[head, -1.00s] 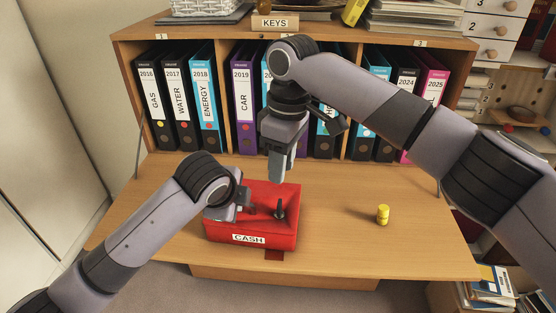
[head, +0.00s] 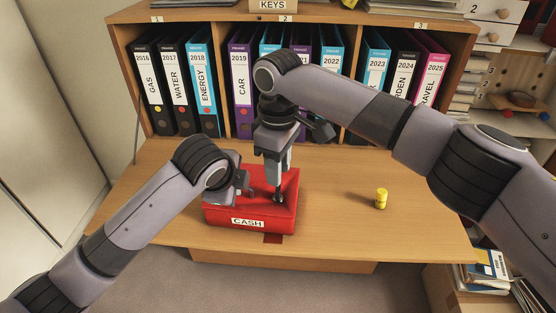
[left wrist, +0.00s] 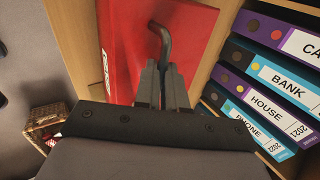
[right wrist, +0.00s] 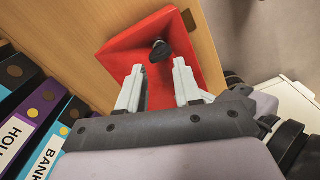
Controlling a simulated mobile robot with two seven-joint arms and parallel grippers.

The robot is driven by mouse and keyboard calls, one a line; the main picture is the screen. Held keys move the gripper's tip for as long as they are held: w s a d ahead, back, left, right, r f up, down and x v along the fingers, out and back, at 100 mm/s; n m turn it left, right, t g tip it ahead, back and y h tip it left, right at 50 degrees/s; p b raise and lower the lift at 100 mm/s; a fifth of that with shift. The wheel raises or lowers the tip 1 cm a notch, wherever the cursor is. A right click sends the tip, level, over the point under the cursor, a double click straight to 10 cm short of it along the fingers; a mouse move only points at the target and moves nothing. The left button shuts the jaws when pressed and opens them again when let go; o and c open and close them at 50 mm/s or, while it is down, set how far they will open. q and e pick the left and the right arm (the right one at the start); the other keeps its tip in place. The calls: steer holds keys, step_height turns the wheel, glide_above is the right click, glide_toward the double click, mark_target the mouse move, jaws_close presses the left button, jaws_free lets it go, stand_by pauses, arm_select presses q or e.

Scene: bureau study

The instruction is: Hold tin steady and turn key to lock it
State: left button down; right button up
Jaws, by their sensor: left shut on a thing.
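The red cash tin (head: 222,217), labelled CASH, sits shut on the wooden desk flap. A dark key (right wrist: 159,51) stands up from its top. My left gripper (head: 243,192) is at the tin's left part, shut on a dark grey curved handle (left wrist: 162,38) on the tin. My right gripper (head: 277,178) points down over the tin at the key. In the right wrist view its two pale fingers (right wrist: 160,72) are apart. The key shows between and just beyond their tips; I cannot tell whether they touch it.
A row of binders (head: 203,95) fills the shelf behind. The flap (head: 340,225) is clear around the tin, and its front edge is close to the tin's front.

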mark_target(278, 196)
steer(key=n, duration=1)
steer(key=shift+n, duration=0.3)
steer(key=n, duration=1)
steer(key=shift+n, duration=0.4)
steer(key=shift+f, duration=0.2)
steer(key=shift+f, duration=2.05)
jaws_close()
